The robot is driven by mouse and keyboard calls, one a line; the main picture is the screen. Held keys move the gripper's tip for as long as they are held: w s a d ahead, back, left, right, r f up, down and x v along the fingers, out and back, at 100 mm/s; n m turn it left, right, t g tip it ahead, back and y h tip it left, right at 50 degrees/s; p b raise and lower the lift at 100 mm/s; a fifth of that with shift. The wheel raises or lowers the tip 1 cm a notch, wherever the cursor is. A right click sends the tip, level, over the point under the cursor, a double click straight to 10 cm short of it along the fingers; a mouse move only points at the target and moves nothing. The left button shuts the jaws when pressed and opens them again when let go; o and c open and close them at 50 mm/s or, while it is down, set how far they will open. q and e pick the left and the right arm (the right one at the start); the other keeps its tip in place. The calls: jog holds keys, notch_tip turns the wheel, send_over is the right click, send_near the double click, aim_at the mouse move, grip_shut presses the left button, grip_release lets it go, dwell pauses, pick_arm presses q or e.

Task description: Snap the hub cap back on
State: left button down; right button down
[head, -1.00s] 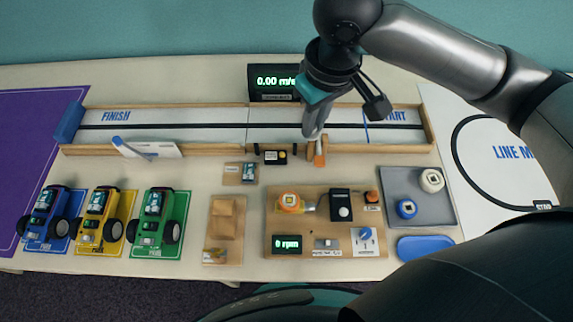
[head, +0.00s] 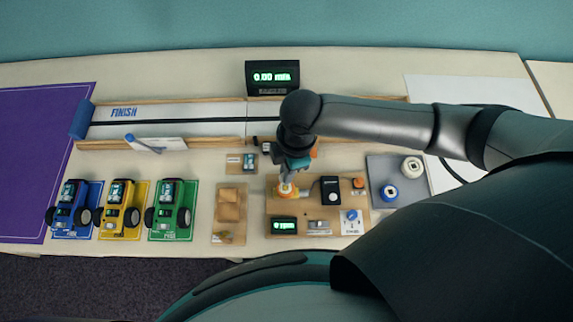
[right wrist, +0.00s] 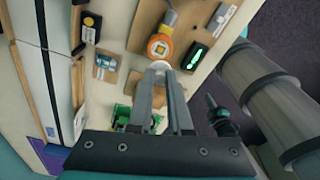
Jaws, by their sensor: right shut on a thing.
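I cannot tell whether the piece is fully seated. My left gripper is not in view.
A black box (head: 330,190) and a 0 rpm display (head: 284,226) stand on the same board, close to the gripper. A grey tray (head: 377,166) with blue and cream round parts lies to the right. Several toy cars stand at the left. The track lies behind.

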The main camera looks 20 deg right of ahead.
jog(key=b, duration=0.5)
send_over(287, 188)
jog(key=shift+f, duration=2.05)
jog(key=shift+f+b, duration=0.55)
jog(key=shift+f, duration=0.55)
jog(key=shift+p, duration=0.9)
jog(key=shift+f+p, duration=0.15)
jog(key=shift+p, duration=0.2)
jog(key=shift+p, duration=0.4)
jog(key=shift+c, duration=1.5)
grip_release()
